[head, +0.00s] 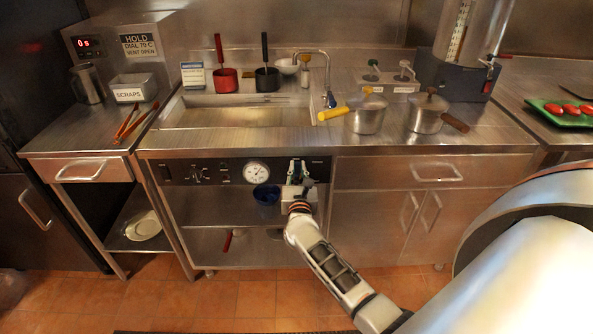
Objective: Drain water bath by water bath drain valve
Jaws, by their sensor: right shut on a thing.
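The water bath (170,113) is a rectangular steel basin sunk into the middle counter, with a grey-brown surface inside. Its front panel below carries a round white dial gauge (257,173) and dark controls. My right gripper (298,170) reaches in from the lower right to this panel, just right of the gauge. It is shut on a small part there, which looks like the drain valve; the fingers hide most of it, and I cannot tell how far it is turned. My left gripper is not in view.
A dark blue bucket (266,196) stands on the shelf just left of my right gripper. A faucet (328,98) and two lidded steel pots, one (367,117) with a yellow handle, stand right of the basin. Red and black pans stand behind it. Tongs (128,122) lie on the left.

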